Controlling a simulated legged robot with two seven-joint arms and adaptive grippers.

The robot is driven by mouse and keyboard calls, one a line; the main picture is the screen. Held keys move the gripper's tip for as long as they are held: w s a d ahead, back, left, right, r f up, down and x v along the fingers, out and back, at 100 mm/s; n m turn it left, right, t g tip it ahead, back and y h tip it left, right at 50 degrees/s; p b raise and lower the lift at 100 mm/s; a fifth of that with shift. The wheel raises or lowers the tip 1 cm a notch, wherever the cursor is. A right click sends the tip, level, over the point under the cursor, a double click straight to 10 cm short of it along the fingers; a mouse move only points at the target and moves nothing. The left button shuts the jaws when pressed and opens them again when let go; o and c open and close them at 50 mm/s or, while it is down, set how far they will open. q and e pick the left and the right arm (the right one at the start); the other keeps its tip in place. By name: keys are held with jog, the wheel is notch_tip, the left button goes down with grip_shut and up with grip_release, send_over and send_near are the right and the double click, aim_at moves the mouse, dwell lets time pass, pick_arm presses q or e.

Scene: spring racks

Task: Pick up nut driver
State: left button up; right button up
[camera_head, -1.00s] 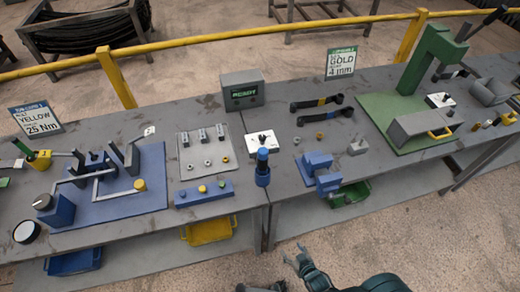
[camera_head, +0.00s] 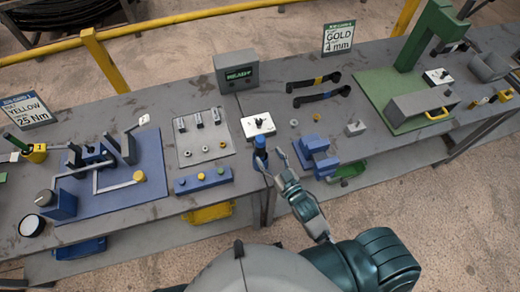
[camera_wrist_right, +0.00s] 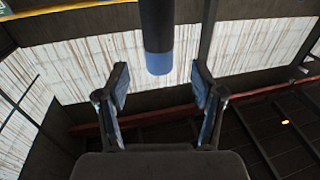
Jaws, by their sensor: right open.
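The nut driver (camera_head: 260,152) looks like an upright blue and dark tool near the bench's front edge, in front of a small white plate. My right gripper (camera_head: 272,165) is open and empty just to its right in the head view. In the right wrist view, a dark cylinder with a blue end (camera_wrist_right: 158,60), which looks like the same tool, lies ahead of the open fingers (camera_wrist_right: 160,88), in line with the gap between them. I see no contact. The tool's lower part is partly hidden in the head view. My left gripper is not in view.
A blue block fixture (camera_head: 317,158) stands close right of the right gripper. A blue button box (camera_head: 203,180) and a grey tray (camera_head: 205,155) with parts lie to the left. Floor is open before the bench.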

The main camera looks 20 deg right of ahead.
aim_at(263, 146)
jog(key=shift+x, duration=0.85)
jog(key=x, duration=0.1)
jog(key=p+x, duration=0.1)
jog(key=x, duration=0.2)
jog(key=shift+w+d+r, duration=0.1)
jog(key=shift+w+r, duration=0.1)
jog(key=shift+r, duration=0.1)
jog(key=shift+w+f, duration=0.1)
jog(key=shift+w, duration=0.35)
jog(key=shift+s, duration=0.1)
jog(key=c, duration=1.2)
grip_shut()
